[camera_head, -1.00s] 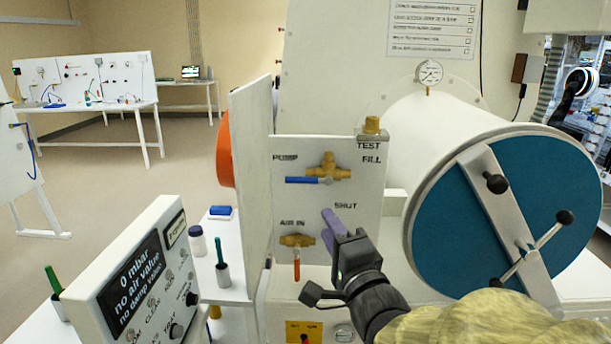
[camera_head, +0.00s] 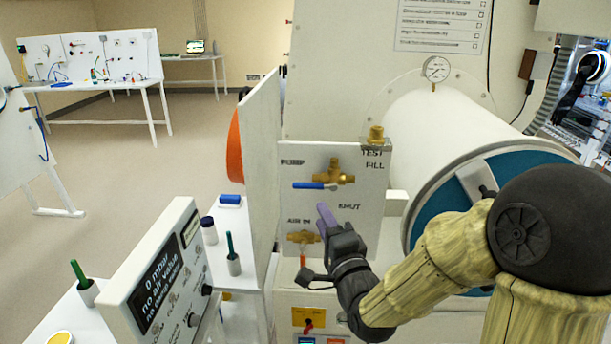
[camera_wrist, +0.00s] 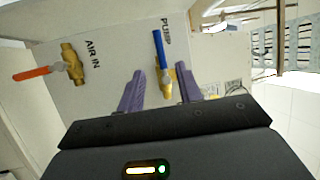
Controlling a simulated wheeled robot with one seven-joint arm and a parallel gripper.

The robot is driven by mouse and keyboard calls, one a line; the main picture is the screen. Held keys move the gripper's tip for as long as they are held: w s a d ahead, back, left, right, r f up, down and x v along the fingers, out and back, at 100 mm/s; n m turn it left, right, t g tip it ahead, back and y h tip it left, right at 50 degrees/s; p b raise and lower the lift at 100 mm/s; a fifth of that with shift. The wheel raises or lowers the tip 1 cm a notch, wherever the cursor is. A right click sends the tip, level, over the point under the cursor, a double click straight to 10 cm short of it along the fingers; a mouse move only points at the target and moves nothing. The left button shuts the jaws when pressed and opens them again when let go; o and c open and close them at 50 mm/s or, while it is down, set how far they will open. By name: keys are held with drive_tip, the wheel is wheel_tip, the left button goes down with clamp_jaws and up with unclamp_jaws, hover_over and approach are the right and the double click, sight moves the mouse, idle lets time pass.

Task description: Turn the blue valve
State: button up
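The blue valve is the PUMP valve, a brass body (camera_head: 335,173) with a blue lever (camera_head: 314,186), on the upper part of the white panel. The lever lies level, pointing left in the head view. My gripper (camera_head: 322,213) is below it, its purple fingers pointing up toward the panel. In the wrist view the fingers of my gripper (camera_wrist: 160,78) are apart, with nothing held. The blue lever (camera_wrist: 160,48) and brass body (camera_wrist: 168,83) appear in line with the gap between them. I cannot tell the remaining distance; no contact shows.
The AIR IN valve (camera_head: 303,238), with an orange-red lever (camera_wrist: 32,73), is close below-left of my gripper. A brass TEST FILL fitting (camera_head: 376,134) is above right. The large cylinder with a blue door (camera_head: 420,210) is right. A display box (camera_head: 160,275) stands front left.

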sight(308, 188)
drive_tip(key=w+p, duration=0.1)
drive_tip(key=p, duration=0.2)
drive_tip(key=w+r+p, duration=0.1)
drive_tip(key=p, duration=0.2)
drive_tip(key=shift+a+p, duration=0.15)
drive_tip(key=shift+p, duration=0.15)
drive_tip(key=shift+w+a+p, duration=0.1)
drive_tip(key=shift+p, duration=0.35)
drive_tip(key=p+x, duration=0.5)
drive_tip(key=x, duration=0.3)
drive_tip(key=shift+a+f, duration=0.1)
drive_tip(key=shift+f, duration=0.1)
drive_tip(key=shift+w+a, duration=0.2)
drive_tip(key=shift+w, duration=0.3)
clamp_jaws()
